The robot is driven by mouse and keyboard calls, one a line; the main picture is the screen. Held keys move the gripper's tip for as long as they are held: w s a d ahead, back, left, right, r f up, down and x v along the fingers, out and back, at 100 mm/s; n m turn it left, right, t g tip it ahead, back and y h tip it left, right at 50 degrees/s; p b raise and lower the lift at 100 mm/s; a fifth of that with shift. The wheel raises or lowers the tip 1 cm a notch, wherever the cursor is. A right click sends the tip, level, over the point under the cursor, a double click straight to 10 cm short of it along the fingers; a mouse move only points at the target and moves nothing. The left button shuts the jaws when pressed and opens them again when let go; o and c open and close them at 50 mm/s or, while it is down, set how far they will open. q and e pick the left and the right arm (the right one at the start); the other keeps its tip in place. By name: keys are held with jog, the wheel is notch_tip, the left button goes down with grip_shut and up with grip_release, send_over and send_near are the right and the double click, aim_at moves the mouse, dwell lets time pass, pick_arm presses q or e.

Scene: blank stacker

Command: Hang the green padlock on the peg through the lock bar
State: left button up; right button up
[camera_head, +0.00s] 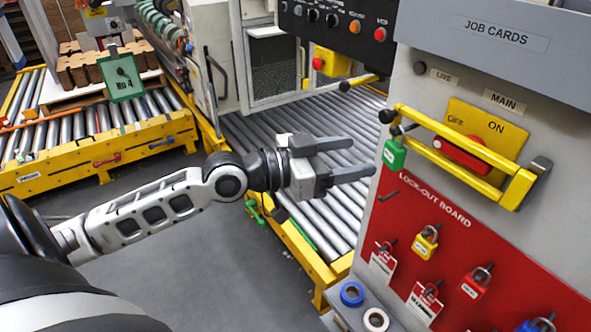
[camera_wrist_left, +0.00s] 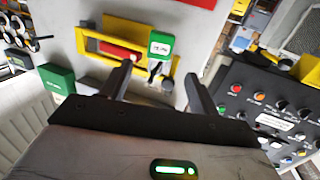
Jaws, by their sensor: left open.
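The green padlock (camera_head: 394,153) hangs upright at the left end of the yellow lock bar (camera_head: 440,128), just below the black-tipped peg (camera_head: 388,116). Its dark shackle is up at the peg and bar; I cannot tell exactly what it goes through. My left gripper (camera_head: 361,157) is open and empty, its fingers pointing at the padlock from the left, apart from it. In the left wrist view the padlock (camera_wrist_left: 160,45) appears inverted beyond the gap between the open fingers (camera_wrist_left: 158,73). The bar crosses in front of the red switch handle (camera_head: 463,152). My right gripper is not in view.
The red lock-out board (camera_head: 440,215) below holds a yellow padlock (camera_head: 425,243), red padlocks and tags. Tape rolls (camera_head: 352,293) lie on a ledge beneath. A roller conveyor (camera_head: 300,205) runs behind my left arm. The grey control cabinet (camera_head: 430,85) stands right of the gripper.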

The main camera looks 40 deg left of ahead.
pick_arm(q)
jog(key=b+v, duration=0.9)
jog(key=b, duration=0.1)
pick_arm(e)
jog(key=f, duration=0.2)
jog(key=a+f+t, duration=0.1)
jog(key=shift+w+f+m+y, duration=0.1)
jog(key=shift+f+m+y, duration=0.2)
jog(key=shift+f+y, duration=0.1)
pick_arm(q)
jog(key=shift+s, duration=0.15)
